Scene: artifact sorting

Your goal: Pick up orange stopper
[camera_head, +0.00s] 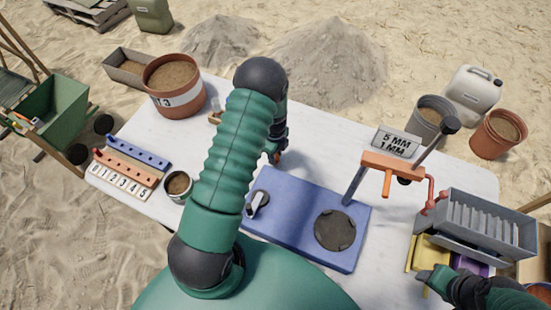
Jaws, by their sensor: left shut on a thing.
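My left arm crosses the middle of the view, and its gripper (277,150) points down over the white table, just behind the blue box. The gripper is mostly hidden behind the arm. It is shut on a small orange piece (276,157) at its tips, which looks like the orange stopper; its shape is largely covered. My right gripper (432,279) is at the lower right, beside a yellow tray (432,252); its jaws are too small to read.
The blue box (300,205) with a dark round plate lies in front of the gripper. A terracotta bucket (174,85), small tin (178,186) and numbered rack (123,182) stand left. An orange-armed stand (398,164) and grey sieve box (483,226) stand right.

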